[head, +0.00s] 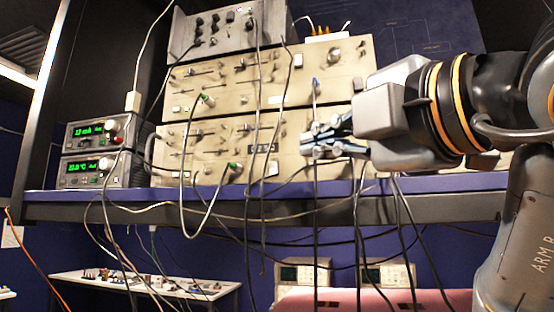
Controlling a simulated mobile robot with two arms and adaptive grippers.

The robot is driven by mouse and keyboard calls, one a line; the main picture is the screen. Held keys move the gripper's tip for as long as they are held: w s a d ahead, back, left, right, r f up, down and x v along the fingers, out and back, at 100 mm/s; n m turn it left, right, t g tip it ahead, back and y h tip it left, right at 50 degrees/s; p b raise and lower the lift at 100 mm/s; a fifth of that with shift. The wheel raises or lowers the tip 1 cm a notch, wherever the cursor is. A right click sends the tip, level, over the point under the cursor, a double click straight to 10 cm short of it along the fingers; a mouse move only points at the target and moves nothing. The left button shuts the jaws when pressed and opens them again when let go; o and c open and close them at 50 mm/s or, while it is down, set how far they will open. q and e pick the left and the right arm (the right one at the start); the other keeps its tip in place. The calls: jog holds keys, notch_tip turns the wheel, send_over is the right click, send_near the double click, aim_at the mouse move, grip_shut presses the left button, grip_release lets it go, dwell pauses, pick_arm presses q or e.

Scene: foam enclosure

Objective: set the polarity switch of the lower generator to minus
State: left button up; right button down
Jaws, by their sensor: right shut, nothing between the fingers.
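The lower generator (206,163) is a beige panel with knobs, sockets and a dark label window, at the bottom of a stack on the shelf. A similar beige upper generator (222,80) stands on it. My right gripper (308,144) comes in from the right, with its fingers shut and empty in front of the right half of the lower generator's face. It hides part of that face. I cannot tell from this view whether the fingertips touch it. The polarity switch and its setting cannot be made out. My left gripper is out of view.
A grey unit (218,27) tops the stack. Two small meters (97,132) with green displays stand at left on the blue shelf (60,195). Loose cables hang across the panels and over the shelf edge. A white table (75,278) with small parts is below.

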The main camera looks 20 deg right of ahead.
jog(key=w, duration=0.1)
jog(key=p, duration=0.3)
send_near(273, 168)
jog(key=a, duration=0.3)
jog(key=w+p, duration=0.1)
jog(key=w, duration=0.1)
jog(key=w+r+p, duration=0.1)
jog(key=w+p, duration=0.1)
jog(key=w, duration=0.1)
jog(key=shift+w+r, duration=0.15)
jog(key=shift+w, duration=0.05)
jog(key=shift+w+d+p, duration=0.3)
jog(key=shift+w+d, duration=0.1)
jog(key=shift+d, duration=0.2)
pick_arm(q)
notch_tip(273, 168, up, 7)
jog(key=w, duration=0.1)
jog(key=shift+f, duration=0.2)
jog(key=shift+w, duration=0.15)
pick_arm(e)
jog(key=shift+a, duration=0.2)
jog(key=shift+w+d, duration=0.1)
